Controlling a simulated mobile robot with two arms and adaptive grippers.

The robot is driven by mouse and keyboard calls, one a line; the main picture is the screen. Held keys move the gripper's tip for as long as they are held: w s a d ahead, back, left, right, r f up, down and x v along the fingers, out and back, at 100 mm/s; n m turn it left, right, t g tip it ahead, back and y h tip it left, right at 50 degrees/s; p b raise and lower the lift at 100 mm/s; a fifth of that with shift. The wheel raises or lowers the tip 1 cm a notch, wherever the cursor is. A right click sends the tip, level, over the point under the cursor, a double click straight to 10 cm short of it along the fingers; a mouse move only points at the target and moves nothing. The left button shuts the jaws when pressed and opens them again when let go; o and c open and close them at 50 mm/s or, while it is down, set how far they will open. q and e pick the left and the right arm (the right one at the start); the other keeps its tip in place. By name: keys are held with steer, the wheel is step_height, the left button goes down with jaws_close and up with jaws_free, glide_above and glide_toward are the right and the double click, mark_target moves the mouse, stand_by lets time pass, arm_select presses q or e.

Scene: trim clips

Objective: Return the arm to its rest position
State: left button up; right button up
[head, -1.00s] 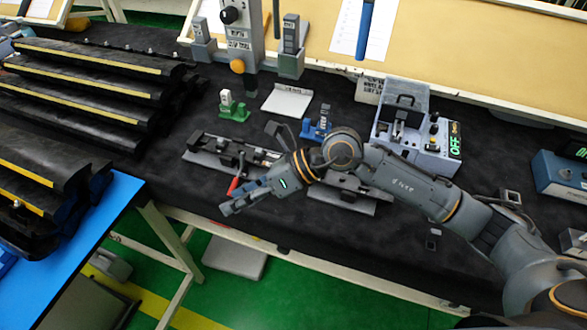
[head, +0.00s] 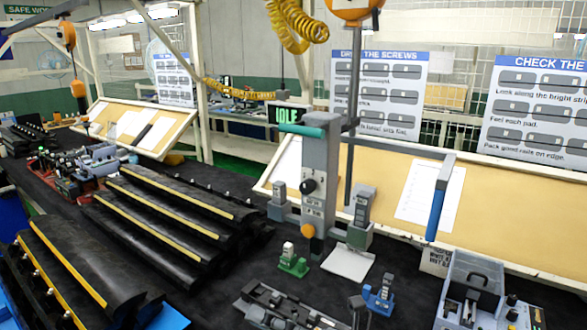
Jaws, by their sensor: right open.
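Neither of my grippers can be made out in the head view now, and no arm link shows clearly. A long dark clip fixture (head: 290,308) lies at the bottom edge, cut off by the frame. A dark grey upright part (head: 357,302) stands by its right end; I cannot tell what it belongs to. A green block (head: 293,262) and a blue block (head: 379,296) stand on the black bench top. A grey press station (head: 320,170) stands behind them, with a screen (head: 287,115) reading IDLE.
Stacked black trim strips (head: 165,220) with yellow lines fill the left. A grey box (head: 470,290) stands at the lower right. A tan board (head: 500,215) and instruction signs (head: 378,95) line the back. A yellow coiled hose (head: 300,25) hangs above.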

steer(key=w+d+m+t+h, duration=0.3)
steer(key=d+m+t+h, duration=0.3)
steer(key=m, duration=0.4)
steer(key=w+d+m+t+h, duration=0.3)
steer(key=d+m+t+h, duration=0.3)
steer(key=m, duration=0.4)
steer(key=s+d+f+m+g+h, duration=0.35)
steer(key=d+f+m, duration=0.3)
steer(key=f, duration=0.25)
steer(key=s+d+f+m+g+h, duration=0.3)
steer(key=d+f+m+h, duration=0.3)
steer(key=f, duration=0.3)
steer(key=s+f+m+g+y, duration=0.1)
steer(key=s+f+m+g, duration=0.1)
steer(key=s+f+g, duration=0.55)
steer(key=s+f+m+g+y, duration=0.2)
steer(key=s+f, duration=0.2)
steer(key=s, duration=0.7)
step_height(320, 180, down, 30)
steer(key=s+b, duration=0.1)
steer(key=b, duration=0.3)
steer(key=s+d+f+g+b, duration=0.2)
steer(key=s+f+b, duration=0.1)
steer(key=s+f, duration=1.4)
steer(key=shift+d+f+n+h, duration=0.3)
steer(key=shift+f+n+h, duration=0.05)
steer(key=shift+f, duration=0.3)
